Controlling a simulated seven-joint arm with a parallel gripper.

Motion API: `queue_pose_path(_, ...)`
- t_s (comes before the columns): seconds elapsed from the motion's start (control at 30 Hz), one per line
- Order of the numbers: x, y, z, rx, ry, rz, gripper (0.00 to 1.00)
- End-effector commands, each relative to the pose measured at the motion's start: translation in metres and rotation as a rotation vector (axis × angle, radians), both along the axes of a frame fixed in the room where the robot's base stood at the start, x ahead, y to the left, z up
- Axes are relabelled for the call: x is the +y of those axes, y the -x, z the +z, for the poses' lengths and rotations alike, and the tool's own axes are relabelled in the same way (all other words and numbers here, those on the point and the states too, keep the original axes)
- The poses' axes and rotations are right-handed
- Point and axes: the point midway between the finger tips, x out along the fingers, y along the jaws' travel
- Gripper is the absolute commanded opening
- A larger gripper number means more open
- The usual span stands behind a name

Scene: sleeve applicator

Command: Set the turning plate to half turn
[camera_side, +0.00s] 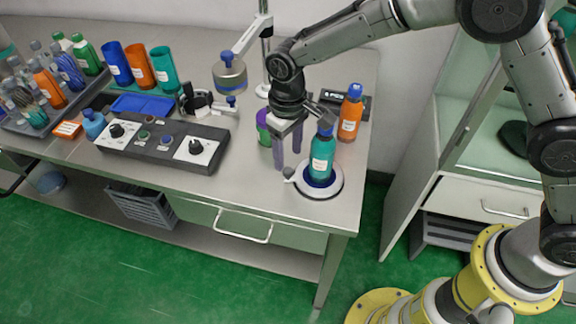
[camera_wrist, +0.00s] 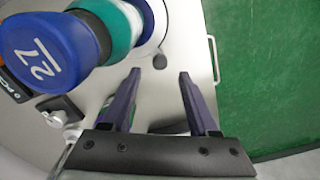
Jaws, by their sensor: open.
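The turning plate (camera_side: 333,187) is a round white disc with a dark blue centre at the table's right front corner. A teal bottle (camera_side: 322,158) with a blue cap stands on its middle. A small dark grey knob (camera_side: 289,172) sits at the plate's left edge and also shows in the wrist view (camera_wrist: 160,62). My gripper (camera_side: 288,160) points down just above this knob, left of the bottle. In the wrist view my gripper (camera_wrist: 160,74) is open and empty, with the knob appearing between and beyond its fingertips. I cannot tell the plate's angle setting.
An orange bottle (camera_side: 350,112) stands behind the teal one. A green and purple container (camera_side: 264,128) is behind my gripper. A control box (camera_side: 158,143) with two black knobs lies left. Cups, bottles and a blue tray (camera_side: 143,104) fill the far left. Table is clear left of the plate.

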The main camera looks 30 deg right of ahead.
Motion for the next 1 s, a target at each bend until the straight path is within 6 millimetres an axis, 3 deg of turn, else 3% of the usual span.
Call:
queue_pose_path(0.1, -0.001, 0.001, -0.023, 0.004, 0.003, 0.000, 0.60)
queue_pose_path(0.3, 0.000, 0.000, -0.047, 0.002, 0.001, 0.000, 0.60)
queue_pose_path(0.73, 0.000, 0.000, -0.055, 0.000, 0.000, 0.000, 0.60)
queue_pose_path(1.0, 0.000, 0.000, -0.055, 0.000, 0.000, 0.000, 0.12)
